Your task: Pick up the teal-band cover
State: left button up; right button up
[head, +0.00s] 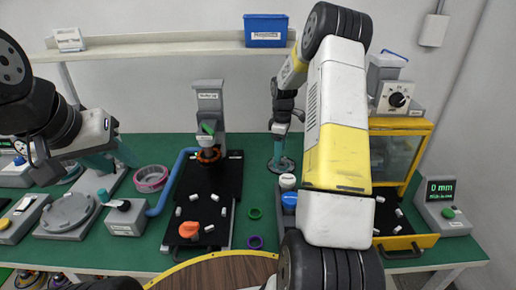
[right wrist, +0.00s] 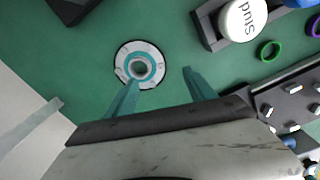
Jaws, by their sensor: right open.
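The teal-band cover (right wrist: 139,64) is a pale grey disc with a teal ring around a central hole. It lies flat on the green table in the right wrist view. In the head view the cover (head: 289,167) is partly hidden by my right gripper (head: 281,155). That gripper points down over it, open and empty; in the right wrist view its teal fingers (right wrist: 160,79) are apart, with the cover just beyond the left fingertip. My left gripper (head: 110,160) is at the left of the head view, its teal fingers apart, with nothing seen between them.
A dark block with a white "Stud" cap (right wrist: 240,20) stands right of the cover. A black fixture plate (head: 213,180) stands left, and a yellow-framed machine (head: 405,125) stands right. A pink ring stack (head: 151,178) sits further left.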

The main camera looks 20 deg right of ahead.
aim_at(280, 171)
jog(key=shift+w+f, duration=0.5)
jog(key=shift+f, duration=0.35)
jog(key=f, duration=0.7)
jog(key=shift+d, duration=0.3)
jog(key=shift+s+r, duration=0.1)
jog(key=shift+c, duration=0.4)
grip_shut()
